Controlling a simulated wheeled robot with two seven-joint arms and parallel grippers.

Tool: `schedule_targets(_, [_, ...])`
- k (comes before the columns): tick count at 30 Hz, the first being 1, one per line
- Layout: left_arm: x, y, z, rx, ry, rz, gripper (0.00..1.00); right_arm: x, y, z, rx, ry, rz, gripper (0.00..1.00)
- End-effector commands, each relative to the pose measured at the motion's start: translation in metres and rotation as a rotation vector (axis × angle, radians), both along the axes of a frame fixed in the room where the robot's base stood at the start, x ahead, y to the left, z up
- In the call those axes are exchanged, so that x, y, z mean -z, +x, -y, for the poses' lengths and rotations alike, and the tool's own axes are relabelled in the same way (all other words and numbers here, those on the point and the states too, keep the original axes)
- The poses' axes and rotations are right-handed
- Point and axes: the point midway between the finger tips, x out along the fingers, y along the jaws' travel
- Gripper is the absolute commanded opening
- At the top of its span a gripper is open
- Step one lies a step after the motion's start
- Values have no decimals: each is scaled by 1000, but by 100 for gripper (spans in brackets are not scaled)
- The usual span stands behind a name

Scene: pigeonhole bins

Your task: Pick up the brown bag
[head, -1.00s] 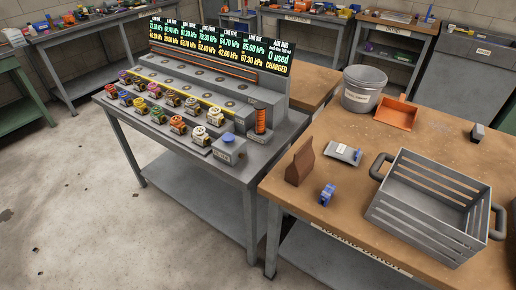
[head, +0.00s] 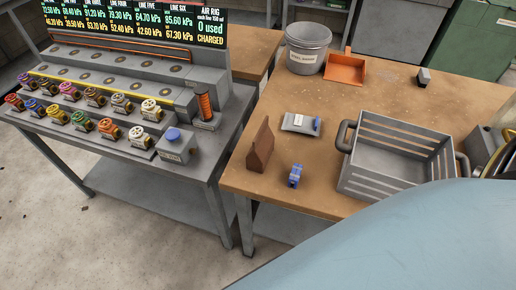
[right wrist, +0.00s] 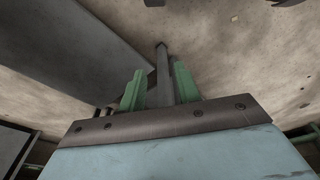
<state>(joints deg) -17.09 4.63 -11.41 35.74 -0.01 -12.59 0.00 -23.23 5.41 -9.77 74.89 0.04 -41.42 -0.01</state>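The brown bag (head: 262,147) stands upright near the left edge of the wooden-topped table (head: 350,92) in the head view, with a peaked top. My right gripper (right wrist: 160,84) shows in the right wrist view with its two green fingers apart and nothing visibly held between them. A grey post shows behind the gap, over the concrete floor. The bag cannot be made out in that view. A pale blue part of my own arm fills the lower right of the head view and hides the table's front right. My left gripper is not in view.
Close to the bag are a small blue item (head: 295,176) and a grey labelled packet (head: 301,124). A slatted grey crate (head: 385,190) is to the right. A bucket (head: 306,50) and orange tray (head: 345,70) stand behind. The valve bench (head: 205,140) is left.

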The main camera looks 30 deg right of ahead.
Motion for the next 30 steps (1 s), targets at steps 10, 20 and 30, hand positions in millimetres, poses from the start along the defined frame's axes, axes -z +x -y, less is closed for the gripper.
schedule_targets(10, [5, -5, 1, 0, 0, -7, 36, -142, 63, -8, 13, 7, 81, 33])
schedule_targets(20, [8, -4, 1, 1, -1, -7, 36, -265, 112, 1, 44, -36, 312, 33])
schedule_targets(30, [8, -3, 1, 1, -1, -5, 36, -418, 250, 0, 37, -90, 1080, 33])
